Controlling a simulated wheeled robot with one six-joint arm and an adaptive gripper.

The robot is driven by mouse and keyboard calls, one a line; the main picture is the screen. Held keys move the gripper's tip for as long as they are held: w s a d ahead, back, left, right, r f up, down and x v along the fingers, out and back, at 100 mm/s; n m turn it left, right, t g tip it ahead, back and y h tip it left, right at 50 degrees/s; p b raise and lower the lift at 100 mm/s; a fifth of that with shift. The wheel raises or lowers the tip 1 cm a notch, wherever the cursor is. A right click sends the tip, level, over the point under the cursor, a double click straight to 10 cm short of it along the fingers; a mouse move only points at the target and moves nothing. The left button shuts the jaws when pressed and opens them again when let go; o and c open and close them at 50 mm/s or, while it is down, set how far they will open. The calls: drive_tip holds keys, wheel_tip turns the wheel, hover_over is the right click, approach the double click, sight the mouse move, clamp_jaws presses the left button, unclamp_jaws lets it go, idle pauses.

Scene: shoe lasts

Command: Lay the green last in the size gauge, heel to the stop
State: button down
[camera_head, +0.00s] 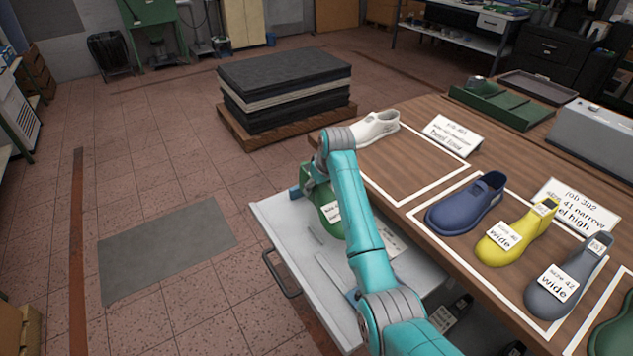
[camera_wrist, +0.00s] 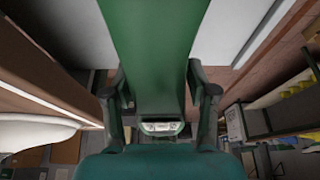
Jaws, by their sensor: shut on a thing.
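A green last (camera_head: 325,208) with a white size label hangs in my gripper (camera_head: 314,180), above the open drawer at the table's left edge. In the wrist view my gripper (camera_wrist: 160,95) has a finger on each side of the green last (camera_wrist: 150,40), which fills the upper middle. The label is too small to read fully. A long green tray-like fixture (camera_head: 500,106), which looks like the size gauge, stands at the back of the table, far right of my gripper. It looks empty apart from a small pale part at its left end.
The open drawer (camera_head: 290,225) juts out below the table. A white last (camera_head: 375,128), blue last (camera_head: 466,204), yellow last (camera_head: 515,240) and grey last (camera_head: 570,280) stand on the table by sign cards. Another green last (camera_head: 612,338) is at the lower right. A grey box (camera_head: 600,135) is beyond.

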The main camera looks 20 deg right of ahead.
sight(325, 189)
drive_tip(key=shift+s+f, duration=0.1)
drive_tip(key=shift+f, duration=3.1)
drive_tip(key=shift+f, duration=0.2)
drive_tip(key=shift+c, duration=1.7)
unclamp_jaws()
drive_tip(key=shift+o, duration=0.4)
drive_tip(key=shift+f, duration=0.1)
drive_tip(key=v, duration=1.1)
drive_tip(key=shift+s+r, duration=0.15)
drive_tip(key=shift+r, duration=0.2)
drive_tip(key=shift+s+d+r, duration=0.1)
drive_tip(key=shift+r, duration=0.1)
drive_tip(key=shift+s, duration=0.1)
